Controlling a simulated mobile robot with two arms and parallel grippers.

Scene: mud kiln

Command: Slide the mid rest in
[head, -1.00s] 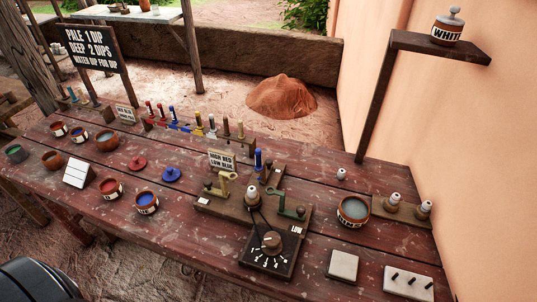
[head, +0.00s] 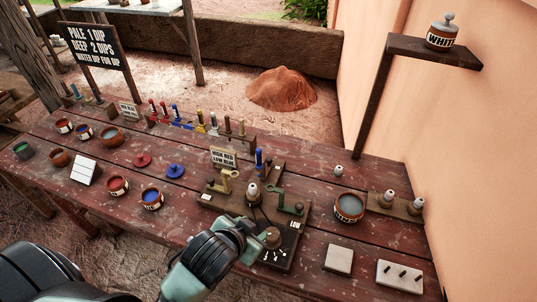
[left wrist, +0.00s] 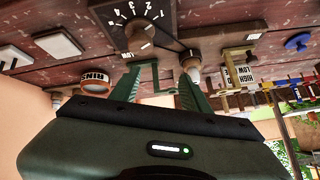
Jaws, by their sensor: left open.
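A wooden turning stand (head: 212,204) sits mid-table. It has a yellow hooked rest (head: 222,186) at left, a green hooked rest (head: 290,208) at right and a white-topped piece (head: 253,192) between them. A blue-tipped upright (head: 259,158) stands behind. I cannot tell which is the mid rest. My left gripper (head: 248,230) is over the stand's front edge, beside the dial knob (head: 272,238). In the left wrist view its fingers (left wrist: 158,88) are apart, with the green rest (left wrist: 160,72) seen between them, apparently not gripped. The white-topped piece (left wrist: 193,75) shows beside one finger.
A numbered dial board (head: 284,256) lies partly behind my gripper. A rinse bowl (head: 349,207), a pale block (head: 338,259) and a pegged block (head: 400,276) are to the right. Glaze bowls (head: 152,199) stand to the left. A sign (head: 223,157) stands behind the stand.

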